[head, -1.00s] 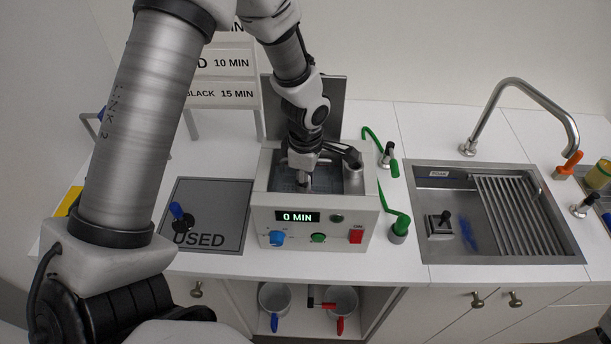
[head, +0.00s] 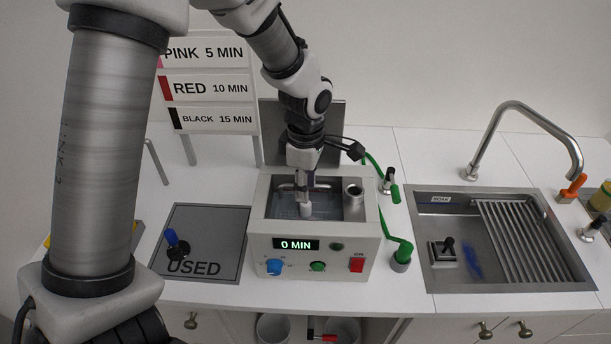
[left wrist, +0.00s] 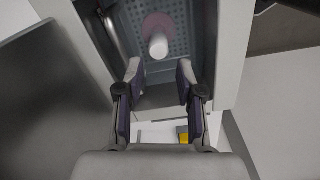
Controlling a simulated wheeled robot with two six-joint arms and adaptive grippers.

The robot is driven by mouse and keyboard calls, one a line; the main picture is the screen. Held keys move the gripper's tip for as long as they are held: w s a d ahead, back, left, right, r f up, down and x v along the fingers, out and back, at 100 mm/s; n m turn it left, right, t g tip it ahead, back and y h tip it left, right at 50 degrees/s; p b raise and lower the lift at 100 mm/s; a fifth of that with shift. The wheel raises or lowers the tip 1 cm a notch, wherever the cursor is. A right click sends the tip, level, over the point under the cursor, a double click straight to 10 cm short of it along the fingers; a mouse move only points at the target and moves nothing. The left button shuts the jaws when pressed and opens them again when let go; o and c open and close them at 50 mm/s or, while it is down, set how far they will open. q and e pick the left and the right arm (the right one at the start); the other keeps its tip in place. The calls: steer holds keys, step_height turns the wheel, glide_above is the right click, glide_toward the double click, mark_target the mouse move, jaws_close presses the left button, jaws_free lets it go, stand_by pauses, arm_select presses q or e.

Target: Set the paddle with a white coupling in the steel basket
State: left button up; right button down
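The paddle with a white coupling (left wrist: 158,46) stands in the perforated steel basket (left wrist: 184,72), its pinkish plate at the basket floor. In the head view its white coupling (head: 306,209) shows just below my left gripper (head: 305,184), inside the cleaner (head: 318,258) whose display reads 0 MIN. In the left wrist view my left gripper (left wrist: 157,84) has its fingers apart, with nothing between them; the coupling lies beyond the fingertips. My right gripper is not in view.
A sink (head: 440,278) with a black-handled block (head: 444,252) is at right. A green hose (head: 390,232) runs beside the cleaner. A raised lid stands behind it.

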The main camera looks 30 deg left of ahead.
arm_select(q)
step_height(320, 180, up, 5)
steer(key=shift+r+b, duration=0.1)
steer(key=shift+b, duration=0.2)
stand_by(0.9)
